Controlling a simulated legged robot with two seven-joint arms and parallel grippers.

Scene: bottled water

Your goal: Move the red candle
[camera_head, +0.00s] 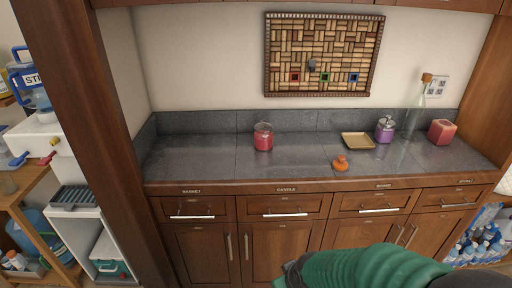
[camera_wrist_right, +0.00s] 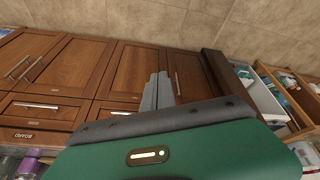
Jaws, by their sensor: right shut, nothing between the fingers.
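A red candle in a glass jar (camera_head: 263,138) stands upright on the dark grey counter (camera_head: 210,157), left of its middle, in the head view. A reddish block (camera_head: 441,131) sits at the counter's right end; I cannot tell whether it is also a candle. My right arm, in a green sleeve, comes in at the bottom of the head view, low in front of the cabinets. My right gripper's grey fingers (camera_wrist_right: 156,93) show together and empty in the right wrist view, before the cabinet doors. The candle is not visible there. My left gripper is not in view.
An orange object (camera_head: 340,163), a tan tray (camera_head: 357,141), a purple dispenser (camera_head: 384,129) and a glass bottle (camera_head: 415,108) stand on the counter's right half. A cork board (camera_head: 324,52) hangs behind. Drawers (camera_head: 291,206) with bar handles line the front. Counter around the candle is clear.

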